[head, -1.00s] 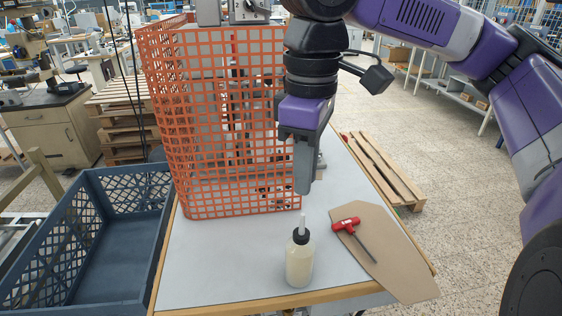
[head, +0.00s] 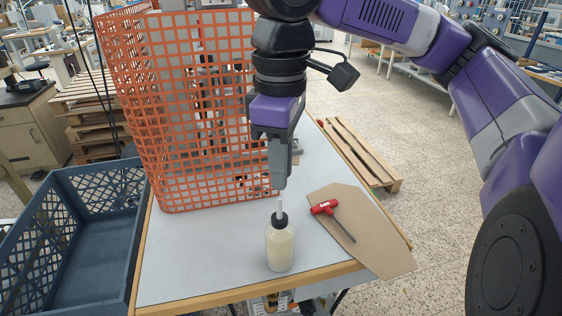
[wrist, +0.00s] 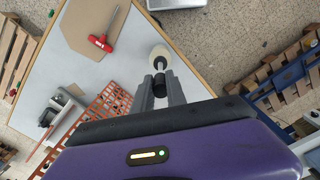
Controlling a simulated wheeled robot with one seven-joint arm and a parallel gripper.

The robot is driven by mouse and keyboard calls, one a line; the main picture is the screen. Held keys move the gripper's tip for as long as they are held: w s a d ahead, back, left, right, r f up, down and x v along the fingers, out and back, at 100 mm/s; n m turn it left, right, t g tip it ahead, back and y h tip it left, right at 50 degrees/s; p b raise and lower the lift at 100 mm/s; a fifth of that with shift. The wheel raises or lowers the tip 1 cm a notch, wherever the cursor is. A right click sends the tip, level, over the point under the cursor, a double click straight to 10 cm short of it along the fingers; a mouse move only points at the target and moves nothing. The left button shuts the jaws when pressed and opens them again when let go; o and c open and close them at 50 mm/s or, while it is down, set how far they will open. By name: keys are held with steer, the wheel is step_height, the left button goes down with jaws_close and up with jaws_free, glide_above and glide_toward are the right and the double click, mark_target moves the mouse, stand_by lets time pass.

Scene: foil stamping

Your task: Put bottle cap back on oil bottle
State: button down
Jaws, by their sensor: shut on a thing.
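The oil bottle (head: 279,247) stands upright near the front edge of the table, pale with a black collar and a thin white nozzle. It also shows in the wrist view (wrist: 164,53), beyond my fingertips. My gripper (head: 279,184) points down above the bottle, its fingertips just over the nozzle tip in the head view. In the wrist view my gripper (wrist: 160,92) is shut on a small black piece, which looks like the bottle cap (wrist: 160,86). The fingers hide the cap in the head view. The exact gap between cap and nozzle cannot be told.
A red T-handle tool (head: 326,208) lies on a brown board (head: 365,232) right of the bottle. An orange mesh guard (head: 180,110) stands behind on the table (head: 185,260). A blue crate (head: 137,220) is at the left. The table left of the bottle is clear.

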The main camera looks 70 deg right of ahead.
steer(key=shift+f+b, duration=1.35)
steer(key=shift+f, duration=1.5)
steer(key=c, duration=1.3)
jaws_free()
steer(key=shift+r, duration=3.9)
